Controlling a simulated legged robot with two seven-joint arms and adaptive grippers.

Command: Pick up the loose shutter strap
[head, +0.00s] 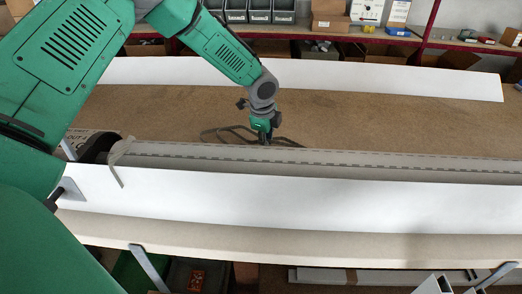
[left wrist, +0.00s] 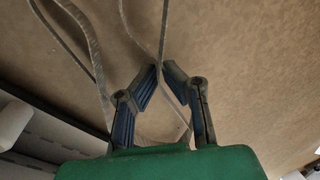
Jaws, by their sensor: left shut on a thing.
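The loose strap (head: 229,130) is a thin, dark grey band lying in loops on the brown bench top behind the long shutter profile. In the left wrist view its bands (left wrist: 98,65) curve past my left gripper (left wrist: 161,70), and one strand runs between the blue-padded fingertips. The fingers are shut on that strand. In the head view my left gripper (head: 265,138) points down at the bench over the strap, and its fingertips are partly hidden behind the profile's edge. My right gripper is out of view.
A long white shutter profile (head: 300,205) lies along the front of the bench. Another white panel (head: 400,80) lies at the back. A dark roll (head: 97,147) with a short grey strip (head: 117,165) sits at the left. The brown bench top (head: 400,125) is clear on the right.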

